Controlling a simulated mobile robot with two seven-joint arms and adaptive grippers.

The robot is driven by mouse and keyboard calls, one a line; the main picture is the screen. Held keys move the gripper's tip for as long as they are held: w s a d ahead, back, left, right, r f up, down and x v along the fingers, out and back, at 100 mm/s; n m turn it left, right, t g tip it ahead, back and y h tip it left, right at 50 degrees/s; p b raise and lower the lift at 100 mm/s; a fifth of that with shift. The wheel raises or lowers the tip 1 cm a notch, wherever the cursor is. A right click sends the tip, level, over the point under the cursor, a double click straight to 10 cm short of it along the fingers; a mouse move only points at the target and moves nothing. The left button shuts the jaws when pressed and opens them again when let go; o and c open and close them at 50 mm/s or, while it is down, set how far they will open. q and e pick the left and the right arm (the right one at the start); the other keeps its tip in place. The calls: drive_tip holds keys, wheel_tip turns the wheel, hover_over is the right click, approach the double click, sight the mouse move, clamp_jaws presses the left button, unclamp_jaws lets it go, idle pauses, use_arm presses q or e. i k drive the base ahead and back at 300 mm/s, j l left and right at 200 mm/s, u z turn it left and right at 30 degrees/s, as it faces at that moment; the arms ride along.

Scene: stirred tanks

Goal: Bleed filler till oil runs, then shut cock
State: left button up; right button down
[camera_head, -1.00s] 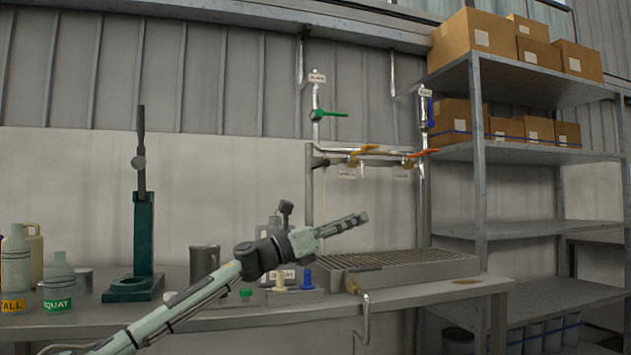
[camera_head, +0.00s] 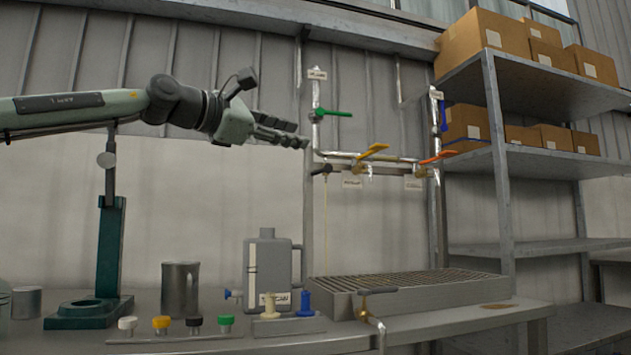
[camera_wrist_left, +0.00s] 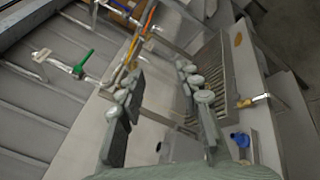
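A pipe rack on the wall carries a green-handled cock (camera_head: 335,113), a yellow-handled cock (camera_head: 373,150), an orange-handled cock (camera_head: 438,157) and a blue-handled cock (camera_head: 443,115). A small dark valve (camera_head: 322,171) sits at the lower pipe's left end, with a thin yellowish line hanging below it; I cannot tell whether that is oil or a cord. My left gripper (camera_head: 301,135) is raised left of the rack, pointing right, apart from every handle. The left wrist view shows its fingers (camera_wrist_left: 158,72) spread and empty. Tag lettering is too small to read. My right gripper is out of view.
A grey jug (camera_head: 268,265), metal cup (camera_head: 180,289), green stand (camera_head: 110,255) and several coloured caps stand on the bench. Shelves with boxes fill the right.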

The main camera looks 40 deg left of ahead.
sight(319, 172)
drive_tip(key=i+j, duration=0.35)
drive_tip(key=j, duration=0.15)
drive_tip(key=i+j, duration=0.3)
drive_tip(key=j, duration=0.2)
drive_tip(key=i+j, duration=0.35)
drive_tip(key=j, duration=0.15)
